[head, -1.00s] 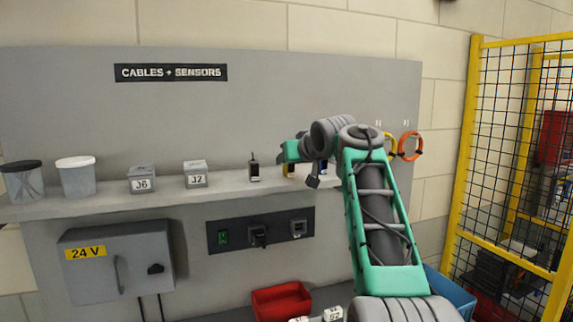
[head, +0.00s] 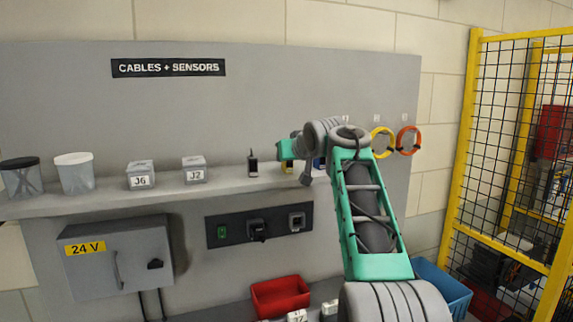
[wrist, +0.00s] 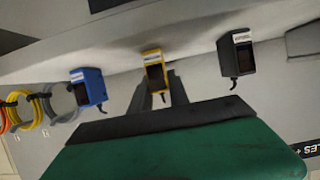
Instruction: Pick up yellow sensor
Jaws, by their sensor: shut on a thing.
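The yellow sensor (wrist: 154,70) shows in the middle of the wrist view, at the shelf, with a dark face and a pale label. In the head view only a small yellow part of it (head: 287,167) shows below my gripper (head: 286,157). In the wrist view the two dark fingers of my gripper (wrist: 158,90) reach up to the yellow sensor and are shut on it. I cannot tell whether the sensor still touches the shelf. A blue sensor (wrist: 88,87) is to its left and a black sensor (wrist: 237,54) to its right in the wrist view, both apart from the fingers.
The grey shelf (head: 90,208) also bears two tubs and boxes J6 (head: 141,176) and J2 (head: 194,171). Yellow (head: 381,142) and orange (head: 408,140) cable coils hang at right. A red bin (head: 280,297) stands below; a yellow mesh fence (head: 470,150) is far right.

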